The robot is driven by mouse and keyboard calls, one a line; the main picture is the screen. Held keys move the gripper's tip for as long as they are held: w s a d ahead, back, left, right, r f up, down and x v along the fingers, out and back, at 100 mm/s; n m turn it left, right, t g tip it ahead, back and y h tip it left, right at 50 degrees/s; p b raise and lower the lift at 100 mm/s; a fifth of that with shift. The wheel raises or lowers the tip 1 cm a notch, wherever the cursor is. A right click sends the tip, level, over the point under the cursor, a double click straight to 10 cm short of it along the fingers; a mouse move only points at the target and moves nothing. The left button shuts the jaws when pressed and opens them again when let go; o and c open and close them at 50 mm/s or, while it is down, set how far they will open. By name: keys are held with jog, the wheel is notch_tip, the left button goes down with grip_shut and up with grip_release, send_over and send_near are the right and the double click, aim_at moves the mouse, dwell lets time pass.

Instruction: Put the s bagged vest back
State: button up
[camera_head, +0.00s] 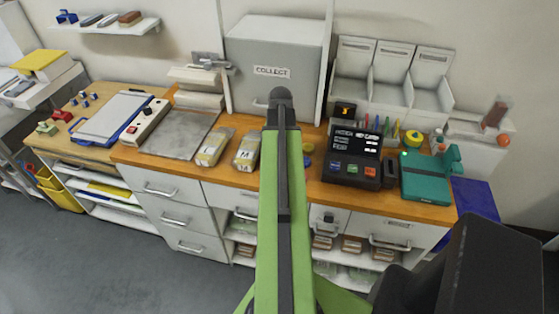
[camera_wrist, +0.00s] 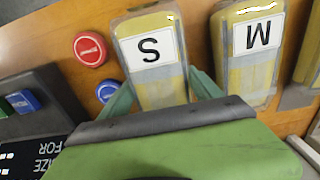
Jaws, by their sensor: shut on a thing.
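The S bagged vest (camera_wrist: 150,55) is a yellow pack in clear wrap with a white S label. In the wrist view it sits between the teal fingers of my gripper (camera_wrist: 163,88), which is shut on it. I cannot tell whether it touches the counter or is just above it. In the head view my green arm hides the S bag and the gripper. The M bagged vest (camera_wrist: 248,50) lies close beside it to the right in the wrist view, and it shows left of my arm in the head view (camera_head: 246,152).
Another yellow bag (camera_head: 213,148) lies left of the M bag. A grey COLLECT cabinet (camera_head: 275,65) stands behind. Red (camera_wrist: 90,48) and blue (camera_wrist: 106,91) round discs lie beside the S bag. A black keypad unit (camera_head: 352,155) is to the right, below white bins (camera_head: 390,75).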

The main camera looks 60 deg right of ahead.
jog(key=shift+f, duration=0.4)
jog(key=o, duration=1.3)
jog(key=shift+o, duration=0.2)
notch_tip(320, 180, up, 12)
jog(key=p, duration=1.2)
